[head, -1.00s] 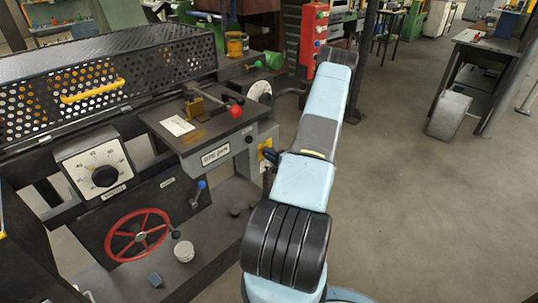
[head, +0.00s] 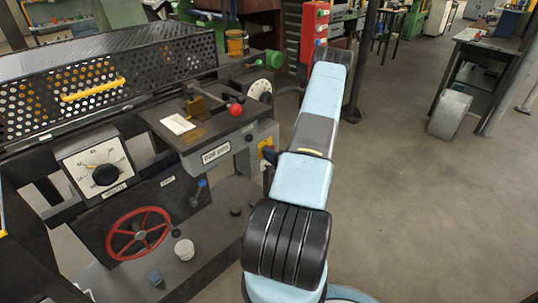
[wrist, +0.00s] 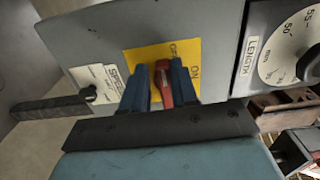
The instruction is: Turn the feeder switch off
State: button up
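The feeder switch has a red handle (wrist: 162,82) on a yellow plate (wrist: 146,56) marked ON at the right, with a partly hidden marking above the handle. In the wrist view the handle points upright between the two blue fingers of my gripper (wrist: 160,86). The right finger is against or very near the handle; a narrow gap shows at the left finger. My gripper is open around the handle. In the head view the yellow plate (head: 267,146) shows on the side of the grey box, and my arm hides most of the gripper there.
A dial marked LENGTH (wrist: 302,52) sits right of the switch. A dark lever (wrist: 50,104) sticks out at the left. In the head view a red handwheel (head: 138,234) and a red-knobbed lever (head: 236,109) are on the machine.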

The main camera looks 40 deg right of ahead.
jog(key=o, duration=0.3)
jog(key=shift+d+r, duration=0.1)
jog(key=shift+o, duration=0.2)
jog(key=s+d, duration=0.1)
jog(key=s, duration=1.2)
jog(key=shift+s, duration=0.35)
